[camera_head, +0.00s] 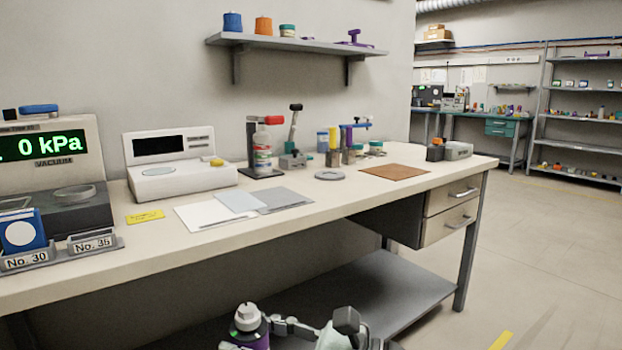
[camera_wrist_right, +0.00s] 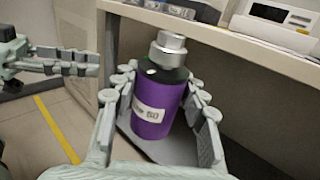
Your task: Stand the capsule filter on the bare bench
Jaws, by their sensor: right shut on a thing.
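The capsule filter (camera_head: 262,341) has a purple body, a dark shoulder and a grey metal cap. It also shows in the right wrist view (camera_wrist_right: 157,108), roughly upright, with a white label. My right gripper (camera_wrist_right: 158,88) is shut on it, one finger on each side of the body. In the head view my right gripper (camera_head: 250,335) is at the bottom middle, in front of the bench (camera_head: 90,270); the filter's lower part is cut off by the frame. My left gripper (camera_wrist_right: 70,62) shows only in the wrist view, apart from the filter; its opening is unclear.
On the bench stand a vacuum gauge (camera_head: 45,150), numbered holders (camera_head: 75,248), a white scale (camera_head: 180,160), grey and white sheets (camera_head: 215,214), a bottle stand (camera_head: 252,155) and a brown mat (camera_head: 395,172). Bare strips lie along the front edge. A lower shelf (camera_head: 370,290) is beneath.

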